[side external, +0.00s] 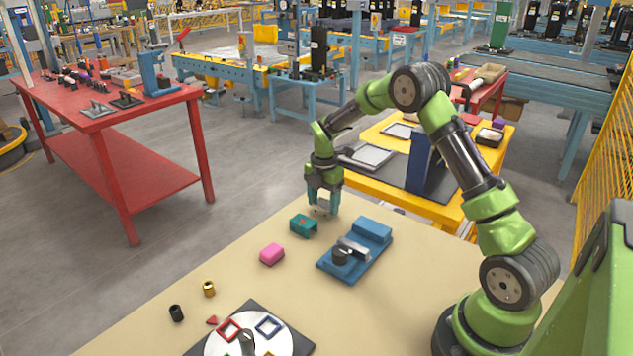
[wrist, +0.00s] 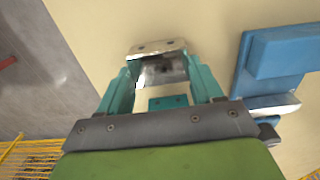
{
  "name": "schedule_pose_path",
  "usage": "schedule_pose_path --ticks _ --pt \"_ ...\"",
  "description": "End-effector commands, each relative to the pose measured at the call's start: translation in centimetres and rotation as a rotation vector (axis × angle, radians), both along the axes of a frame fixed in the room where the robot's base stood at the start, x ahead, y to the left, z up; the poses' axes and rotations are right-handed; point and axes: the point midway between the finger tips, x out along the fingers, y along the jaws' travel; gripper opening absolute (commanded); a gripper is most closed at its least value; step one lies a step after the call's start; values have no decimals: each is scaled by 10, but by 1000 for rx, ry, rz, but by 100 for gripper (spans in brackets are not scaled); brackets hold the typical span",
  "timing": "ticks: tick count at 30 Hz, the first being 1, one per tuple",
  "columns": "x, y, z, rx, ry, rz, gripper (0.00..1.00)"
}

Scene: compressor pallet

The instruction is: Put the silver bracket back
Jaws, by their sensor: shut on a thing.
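My gripper (side external: 322,203) is above the far edge of the beige table, fingers pointing down. In the wrist view its teal fingers (wrist: 160,78) are shut on the silver bracket (wrist: 158,48), a shiny grey piece with small holes in its top face. The bracket sits between the fingertips and is hard to make out in the side view. A green bracket (side external: 303,226) lies on the table just in front of my gripper. A blue fixture (side external: 372,231) with a silver bar and a dark round part is to the right; it also shows in the wrist view (wrist: 275,55).
A pink block (side external: 271,254) lies on the beige table (side external: 400,290). Nearer are a black cylinder (side external: 176,313), a brass cylinder (side external: 208,289) and a dark plate with a white disc (side external: 225,345) bearing coloured outlines. A yellow table (side external: 455,212) stands behind. The table's right part looks clear.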

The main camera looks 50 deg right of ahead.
Motion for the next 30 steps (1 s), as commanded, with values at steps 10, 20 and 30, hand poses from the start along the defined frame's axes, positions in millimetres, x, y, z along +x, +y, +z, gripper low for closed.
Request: schedule_pose_path --ticks 10,20,30 --pt "0 0 -3 0 0 1 76" --pt "0 0 -2 0 0 0 91" --pt "1 0 39 -2 -6 1 91"
